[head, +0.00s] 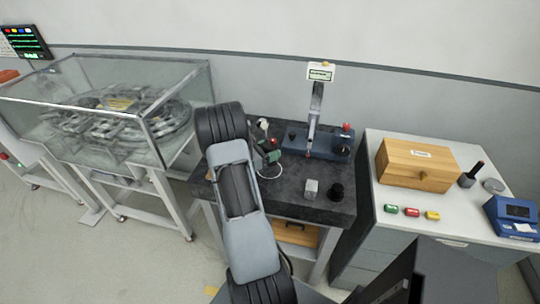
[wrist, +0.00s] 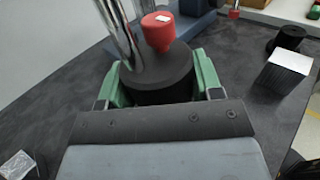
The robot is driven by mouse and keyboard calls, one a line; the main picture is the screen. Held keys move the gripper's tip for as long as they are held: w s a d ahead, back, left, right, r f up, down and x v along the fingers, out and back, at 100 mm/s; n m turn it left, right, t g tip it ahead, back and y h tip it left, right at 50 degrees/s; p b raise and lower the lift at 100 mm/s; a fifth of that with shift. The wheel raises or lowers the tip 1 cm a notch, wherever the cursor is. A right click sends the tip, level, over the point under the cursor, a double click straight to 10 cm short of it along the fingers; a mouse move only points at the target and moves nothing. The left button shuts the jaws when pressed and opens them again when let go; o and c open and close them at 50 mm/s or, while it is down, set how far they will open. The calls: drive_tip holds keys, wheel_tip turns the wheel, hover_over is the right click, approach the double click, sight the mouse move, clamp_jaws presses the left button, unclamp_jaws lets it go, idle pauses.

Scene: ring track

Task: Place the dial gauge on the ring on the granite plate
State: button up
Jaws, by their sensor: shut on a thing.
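The dial gauge (head: 263,125) shows its pale round face above my gripper in the head view. In the wrist view its dark round base (wrist: 160,72) carries a chrome post and a red knob. My gripper (wrist: 160,85) is shut on this base, with a green finger on each side; its green fingers also show in the head view (head: 270,157). A thin white ring (head: 270,178) is marked on the dark granite plate (head: 285,205), just below my gripper in the picture and partly hidden by my arm. I cannot tell whether the base touches the plate.
A blue-based stand (head: 330,144) with a display is at the plate's back. A metal block (head: 311,189) and a black cylinder (head: 336,191) stand at its front right. A cabinet with a wooden box (head: 415,163) is at right, a glass case (head: 110,110) at left.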

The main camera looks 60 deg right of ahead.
drive_tip(key=f, duration=0.1)
drive_tip(key=d+f, duration=0.1)
drive_tip(key=shift+w+f+p, duration=0.3)
drive_tip(key=shift+w+p, duration=0.05)
drive_tip(key=shift+f, duration=0.65)
drive_tip(key=shift+f, duration=0.3)
drive_tip(key=o, duration=1.3)
drive_tip(key=shift+o, duration=0.2)
drive_tip(key=shift+r, duration=0.2)
